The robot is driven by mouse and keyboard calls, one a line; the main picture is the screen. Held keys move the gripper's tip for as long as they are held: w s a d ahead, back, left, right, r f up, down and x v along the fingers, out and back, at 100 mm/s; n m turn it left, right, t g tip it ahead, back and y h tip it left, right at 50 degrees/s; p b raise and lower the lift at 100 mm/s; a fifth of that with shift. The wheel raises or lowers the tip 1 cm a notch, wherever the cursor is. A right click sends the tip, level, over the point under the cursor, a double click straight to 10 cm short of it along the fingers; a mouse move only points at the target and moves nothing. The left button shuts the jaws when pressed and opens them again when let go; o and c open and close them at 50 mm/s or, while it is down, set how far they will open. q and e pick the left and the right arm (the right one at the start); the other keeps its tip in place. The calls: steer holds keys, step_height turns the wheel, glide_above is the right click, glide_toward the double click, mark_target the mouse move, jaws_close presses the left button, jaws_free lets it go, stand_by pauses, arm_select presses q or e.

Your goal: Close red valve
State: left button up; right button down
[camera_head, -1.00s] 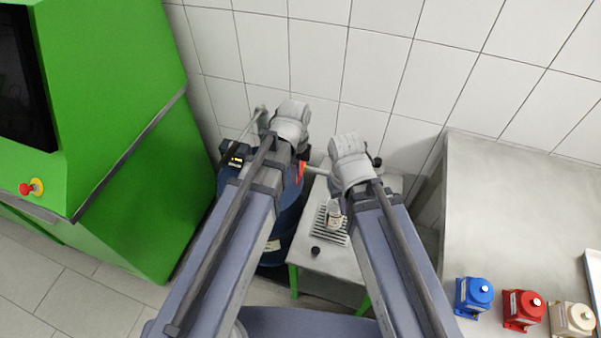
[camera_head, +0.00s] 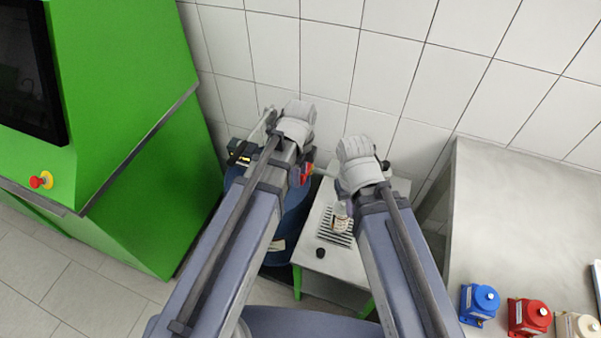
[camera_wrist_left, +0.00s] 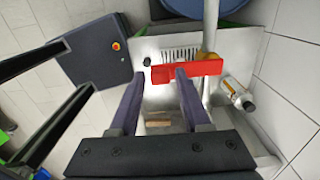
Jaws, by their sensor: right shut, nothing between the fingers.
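The red valve handle (camera_wrist_left: 188,73) lies crosswise below a pale vertical pipe (camera_wrist_left: 209,35) in the left wrist view. A small red part of it also shows in the head view (camera_head: 307,173), beside my left wrist. My left gripper (camera_wrist_left: 160,74) is open, fingers apart and pointing at the handle. Its right finger overlaps the handle near the middle; its left finger is just past the handle's left end. Whether they touch cannot be told. My right gripper (camera_head: 356,149) is above the small table, apart from the handle; its fingers are mostly hidden by the wrist.
A small table (camera_head: 318,250) holds a bottle (camera_head: 341,217) and a black cap (camera_head: 320,253). A blue drum (camera_head: 286,225) stands left of it. A green machine (camera_head: 140,190) is left. Blue (camera_head: 479,301), red (camera_head: 528,316) and cream pumps are on the right bench (camera_head: 510,225). Tiled wall behind.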

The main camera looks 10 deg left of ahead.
arm_select(q)
steer(key=shift+o, duration=0.8)
step_height(320, 180, up, 8)
steer(key=p, duration=0.8)
steer(key=shift+f, duration=0.2)
steer(key=shift+s+d+f+n+b, duration=0.15)
steer(key=shift+s+f+n+b, duration=0.15)
steer(key=shift+n+b, duration=0.15)
steer(key=s+d+f+n+b, duration=0.1)
steer(key=s+f+n+b, duration=0.2)
steer(key=n, duration=0.5)
steer(key=s+d+f+n+y+b, duration=0.1)
steer(key=s+f+n+b, duration=0.2)
steer(key=s+n, duration=0.2)
steer(key=shift+s+d+f+n, duration=0.15)
steer(key=shift+s+d+n, duration=0.25)
steer(key=shift+n, duration=0.95)
